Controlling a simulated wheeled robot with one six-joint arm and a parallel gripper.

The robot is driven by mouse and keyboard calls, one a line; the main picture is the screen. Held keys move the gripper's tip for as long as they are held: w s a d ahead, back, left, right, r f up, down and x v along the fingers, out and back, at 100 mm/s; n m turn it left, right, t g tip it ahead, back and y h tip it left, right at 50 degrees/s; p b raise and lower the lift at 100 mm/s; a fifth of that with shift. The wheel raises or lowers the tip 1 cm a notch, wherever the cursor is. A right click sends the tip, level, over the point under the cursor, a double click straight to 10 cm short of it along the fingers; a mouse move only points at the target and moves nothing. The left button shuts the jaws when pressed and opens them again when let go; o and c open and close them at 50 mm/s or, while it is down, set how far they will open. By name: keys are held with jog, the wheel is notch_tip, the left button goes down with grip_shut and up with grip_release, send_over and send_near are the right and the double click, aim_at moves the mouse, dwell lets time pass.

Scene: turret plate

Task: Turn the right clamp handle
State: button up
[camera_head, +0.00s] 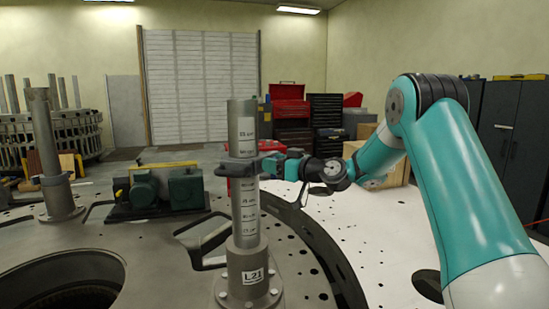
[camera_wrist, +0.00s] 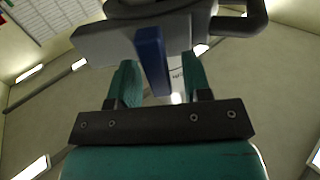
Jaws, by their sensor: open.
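A grey metal column (camera_head: 246,207) with white labels stands upright on the turret plate. A dark grey clamp (camera_head: 240,167) sits around it at mid-height; its grey body (camera_wrist: 105,42) also fills the top of the wrist view. A blue bar (camera_wrist: 152,62), which looks like the clamp handle, extends from the clamp toward my gripper. My gripper (camera_head: 270,166) is at the clamp's right side in the head view. In the wrist view its two teal fingers (camera_wrist: 162,82) are apart, one on each side of the blue bar, with gaps visible. Contact cannot be told.
The turret plate (camera_head: 170,270) has a large round opening at lower left. A green motor unit (camera_head: 160,190) lies behind the column, and another grey post (camera_head: 48,155) stands at left. Red and black tool chests (camera_head: 292,115) are at the back. A curved grey rod (camera_wrist: 245,25) is near my gripper.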

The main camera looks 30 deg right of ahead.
grip_shut()
dwell(0.4)
jog(key=m, duration=0.1)
jog(key=m+b, duration=0.2)
jog(key=shift+w+d+f+m, duration=0.15)
jog(key=shift+d+m, duration=0.1)
jog(key=shift+m, duration=0.15)
jog(key=shift+w+d+f+m+p, duration=0.1)
jog(key=shift+d+f+m+p, duration=0.1)
jog(key=shift+m, duration=2.15)
jog(key=shift+w+d+f+m+p, duration=0.1)
jog(key=shift+f+m, duration=0.05)
jog(key=shift+m, duration=2.15)
jog(key=shift+w+d+f+m+p, duration=0.1)
jog(key=shift+d+f+m+p, duration=0.1)
jog(key=shift+m, duration=2.15)
